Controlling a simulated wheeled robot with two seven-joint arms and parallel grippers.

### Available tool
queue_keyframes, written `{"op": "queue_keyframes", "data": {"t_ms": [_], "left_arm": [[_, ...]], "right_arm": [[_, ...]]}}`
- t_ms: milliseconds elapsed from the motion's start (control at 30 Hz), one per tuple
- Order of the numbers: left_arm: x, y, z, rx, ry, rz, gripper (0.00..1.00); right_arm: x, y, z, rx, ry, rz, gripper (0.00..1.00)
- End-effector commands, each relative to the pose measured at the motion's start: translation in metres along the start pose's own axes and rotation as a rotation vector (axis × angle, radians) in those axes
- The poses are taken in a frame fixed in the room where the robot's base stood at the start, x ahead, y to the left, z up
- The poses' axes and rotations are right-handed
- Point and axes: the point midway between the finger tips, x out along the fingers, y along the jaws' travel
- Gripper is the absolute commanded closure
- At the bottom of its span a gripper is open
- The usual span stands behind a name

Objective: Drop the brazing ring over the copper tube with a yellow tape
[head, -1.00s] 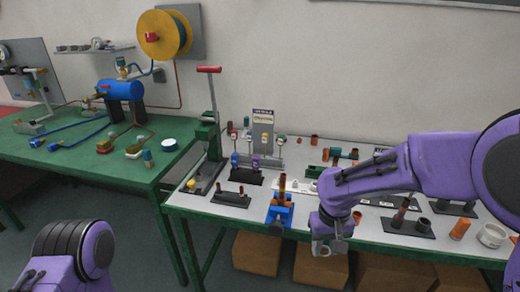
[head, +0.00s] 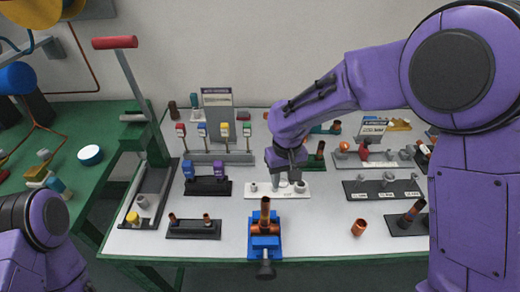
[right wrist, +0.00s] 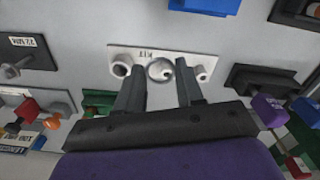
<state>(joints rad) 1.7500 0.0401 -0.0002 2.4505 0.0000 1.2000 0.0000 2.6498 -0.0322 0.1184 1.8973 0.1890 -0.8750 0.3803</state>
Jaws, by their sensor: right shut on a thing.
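My right gripper (head: 283,180) is low over the white kit plate (head: 262,190) in the middle of the table. In the right wrist view its two fingers (right wrist: 160,82) stand on either side of a small round grey ring (right wrist: 160,70) at the plate and are shut on it. The fingertips partly cover the ring. An upright copper tube (head: 265,213) stands in the blue vise (head: 264,241) in front of the plate. I cannot make out yellow tape on any tube. My left gripper is out of view; only its arm shows at lower left.
The plate also bears a grey cup (right wrist: 121,70) and a small peg (right wrist: 202,76). A black stand (head: 193,229) with two short copper stubs is left of the vise. A loose copper piece (head: 359,227) lies to the right. A lever press (head: 150,160) stands at left.

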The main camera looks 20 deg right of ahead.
Motion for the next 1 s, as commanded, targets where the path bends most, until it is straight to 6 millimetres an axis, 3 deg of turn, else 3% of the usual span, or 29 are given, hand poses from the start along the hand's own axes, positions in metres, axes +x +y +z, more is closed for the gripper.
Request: {"op": "queue_keyframes", "data": {"t_ms": [67, 167, 300, 400, 500, 633, 1000], "left_arm": [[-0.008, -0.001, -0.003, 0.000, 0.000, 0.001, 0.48], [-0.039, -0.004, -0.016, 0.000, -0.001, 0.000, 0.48], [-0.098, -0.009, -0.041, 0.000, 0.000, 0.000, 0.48], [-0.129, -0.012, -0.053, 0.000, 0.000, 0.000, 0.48], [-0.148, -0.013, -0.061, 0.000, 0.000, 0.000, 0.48], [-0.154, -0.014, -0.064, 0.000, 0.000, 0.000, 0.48], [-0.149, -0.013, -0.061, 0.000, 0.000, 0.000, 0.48]], "right_arm": [[-0.007, -0.002, 0.001, 0.015, -0.003, -0.001, 0.75], [-0.037, -0.016, 0.010, 0.099, -0.012, -0.006, 0.75], [-0.091, -0.045, 0.036, 0.320, -0.037, -0.013, 0.75], [-0.118, -0.062, 0.054, 0.473, -0.053, -0.011, 0.75], [-0.134, -0.074, 0.069, 0.589, -0.066, -0.007, 0.75], [-0.138, -0.081, 0.078, 0.662, -0.073, -0.003, 0.75], [-0.131, -0.082, 0.079, 0.672, -0.073, -0.003, 0.75]]}}
